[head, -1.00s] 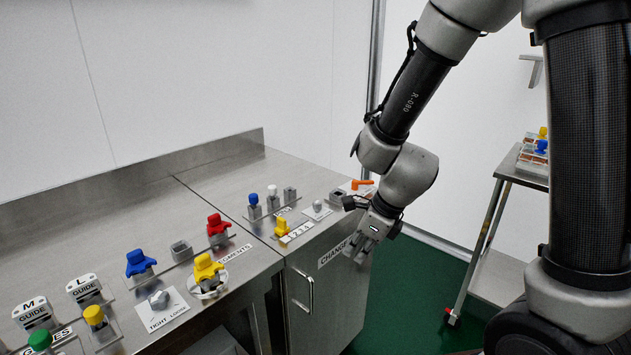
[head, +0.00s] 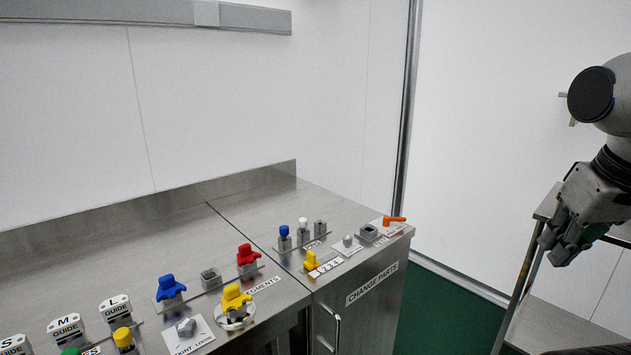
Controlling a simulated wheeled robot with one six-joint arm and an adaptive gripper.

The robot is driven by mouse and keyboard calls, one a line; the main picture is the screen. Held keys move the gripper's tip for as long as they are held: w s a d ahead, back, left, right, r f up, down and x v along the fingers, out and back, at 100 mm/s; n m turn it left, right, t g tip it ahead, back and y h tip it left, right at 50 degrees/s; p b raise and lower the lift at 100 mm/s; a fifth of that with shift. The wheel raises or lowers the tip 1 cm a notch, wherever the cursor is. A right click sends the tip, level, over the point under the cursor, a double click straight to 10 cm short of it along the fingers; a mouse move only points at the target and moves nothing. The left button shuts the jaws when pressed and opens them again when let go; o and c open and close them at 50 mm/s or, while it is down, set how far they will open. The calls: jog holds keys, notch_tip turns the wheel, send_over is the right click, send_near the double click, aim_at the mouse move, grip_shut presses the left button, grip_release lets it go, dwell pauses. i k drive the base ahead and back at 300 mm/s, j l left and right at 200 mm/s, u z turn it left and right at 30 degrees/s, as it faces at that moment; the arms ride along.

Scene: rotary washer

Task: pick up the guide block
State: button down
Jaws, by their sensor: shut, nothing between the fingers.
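Several white blocks marked GUIDE stand at the left end of the steel bench in the head view. One is marked L (head: 116,308), one M (head: 66,328), and one S (head: 14,346), which is cut by the picture edge. They are upright on the bench. My gripper (head: 553,246) is at the far right, well away from them, beyond the bench end and in front of the side table. It is shut and empty, with its fingers pointing down and left.
The steel bench (head: 250,205) carries coloured knobbed parts: blue (head: 170,287), red (head: 247,255) and yellow (head: 235,298). An orange handle (head: 394,220) lies near its right corner. A side table (head: 547,212) stands at right. Green floor (head: 440,310) lies between them.

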aim_at(67, 329)
jog(key=u, duration=1.9)
